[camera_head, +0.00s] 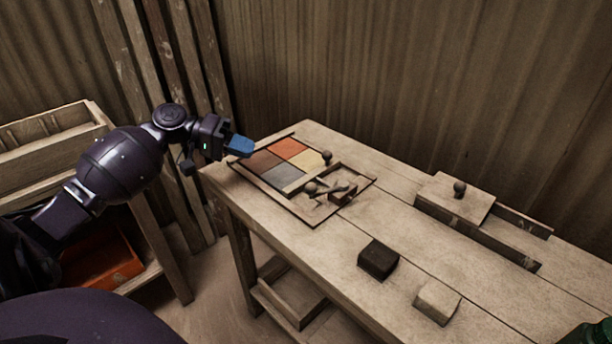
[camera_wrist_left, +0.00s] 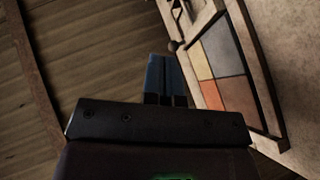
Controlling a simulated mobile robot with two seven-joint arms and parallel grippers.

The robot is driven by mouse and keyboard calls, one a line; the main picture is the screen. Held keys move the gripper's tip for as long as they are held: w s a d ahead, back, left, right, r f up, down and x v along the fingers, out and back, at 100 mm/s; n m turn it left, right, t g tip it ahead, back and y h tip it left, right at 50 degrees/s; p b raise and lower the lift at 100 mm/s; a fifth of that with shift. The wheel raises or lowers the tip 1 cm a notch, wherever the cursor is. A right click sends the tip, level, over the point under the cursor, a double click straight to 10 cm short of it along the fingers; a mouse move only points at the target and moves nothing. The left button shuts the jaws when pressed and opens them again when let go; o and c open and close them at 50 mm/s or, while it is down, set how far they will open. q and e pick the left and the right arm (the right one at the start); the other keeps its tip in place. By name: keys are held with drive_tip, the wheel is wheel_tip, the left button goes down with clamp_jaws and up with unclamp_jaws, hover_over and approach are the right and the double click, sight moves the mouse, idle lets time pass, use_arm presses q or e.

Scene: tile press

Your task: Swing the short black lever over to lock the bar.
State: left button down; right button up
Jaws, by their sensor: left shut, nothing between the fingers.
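The tile frame (camera_head: 248,180) lies on the table with orange, brown, grey and cream tiles in it. At its right end is a bar with a round knob (camera_head: 327,157) and a second knob (camera_head: 311,187). A small dark lever-like piece (camera_head: 338,190) sits beside them; its exact pose is hard to tell. My left gripper (camera_head: 241,146) is shut and empty, above the frame's far left corner and apart from the lever. In the left wrist view its blue fingers (camera_wrist_left: 166,80) are together, with the frame (camera_wrist_left: 262,75) to their right.
A dark block (camera_head: 378,260) and a pale block (camera_head: 437,300) lie at the table's front. A wooden slide with a knobbed block (camera_head: 455,198) stands at the right. A green shape (camera_head: 592,332), possibly my right gripper, is cut off at the lower right. A shelf (camera_head: 50,140) stands left.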

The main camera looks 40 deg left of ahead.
use_arm(q)
drive_tip(key=b+x, duration=0.1)
drive_tip(key=x, duration=0.5)
drive_tip(key=b+x, duration=0.1)
drive_tip(key=x, duration=0.3)
drive_tip(key=shift+s+f+b, duration=0.1)
drive_tip(key=shift+f+b, duration=0.15)
drive_tip(key=shift+b, duration=0.1)
drive_tip(key=shift+s+d+f+b, duration=0.2)
drive_tip(key=shift+d+f, duration=0.15)
drive_tip(key=shift+d, duration=0.45)
drive_tip(key=shift+s+d+f+b, duration=0.1)
drive_tip(key=shift+s+d+f, duration=0.2)
drive_tip(key=shift+d, duration=0.55)
use_arm(e)
drive_tip(key=shift+s+a+f, duration=0.1)
drive_tip(key=shift+a+f, duration=0.05)
drive_tip(key=shift+f, duration=0.4)
drive_tip(key=shift+s+a+f, duration=0.1)
drive_tip(key=shift+f, duration=0.4)
drive_tip(key=shift+w+r, duration=0.1)
